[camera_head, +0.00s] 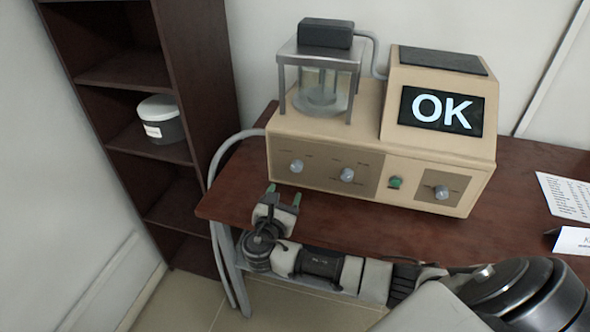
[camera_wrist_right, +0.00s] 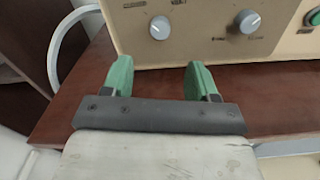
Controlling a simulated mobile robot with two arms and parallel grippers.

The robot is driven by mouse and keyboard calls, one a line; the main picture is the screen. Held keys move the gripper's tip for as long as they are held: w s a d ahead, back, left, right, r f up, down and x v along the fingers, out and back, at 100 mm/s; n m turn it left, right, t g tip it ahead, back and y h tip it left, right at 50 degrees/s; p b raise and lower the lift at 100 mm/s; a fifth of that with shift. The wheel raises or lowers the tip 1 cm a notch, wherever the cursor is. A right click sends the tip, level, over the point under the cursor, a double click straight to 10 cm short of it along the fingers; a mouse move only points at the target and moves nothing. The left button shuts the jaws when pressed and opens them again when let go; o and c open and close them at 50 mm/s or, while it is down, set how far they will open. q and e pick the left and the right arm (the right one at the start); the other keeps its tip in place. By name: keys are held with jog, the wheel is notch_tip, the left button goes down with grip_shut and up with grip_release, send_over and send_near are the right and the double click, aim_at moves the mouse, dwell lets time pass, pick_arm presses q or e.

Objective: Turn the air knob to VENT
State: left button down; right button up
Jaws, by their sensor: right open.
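A beige instrument (camera_head: 310,122) stands on the table and carries three grey knobs on its front. The left knob (camera_head: 296,166) and the middle knob (camera_head: 347,175) share one panel; the right knob (camera_head: 442,192) is on another. Their labels are too small to read, so I cannot tell which is the air knob. My right gripper (camera_head: 284,193) is open and empty, in front of and just below the left knob, apart from it. In the wrist view, the left knob (camera_wrist_right: 160,27) shows beyond and between the green fingertips (camera_wrist_right: 161,72). My left gripper is out of view.
A green button (camera_head: 395,183) sits between the panels, below a screen (camera_head: 441,110) reading OK. A glass chamber (camera_head: 322,90) stands on top. A hose (camera_head: 222,160) runs at the left. The dark table (camera_head: 400,222) has papers (camera_head: 566,195) at the right.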

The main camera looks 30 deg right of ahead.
aim_at(296, 168)
jog(key=p+x, duration=0.1)
jog(key=x, duration=0.9)
jog(key=shift+w+d, duration=0.1)
jog(key=shift+d, duration=0.1)
jog(key=c, duration=0.9)
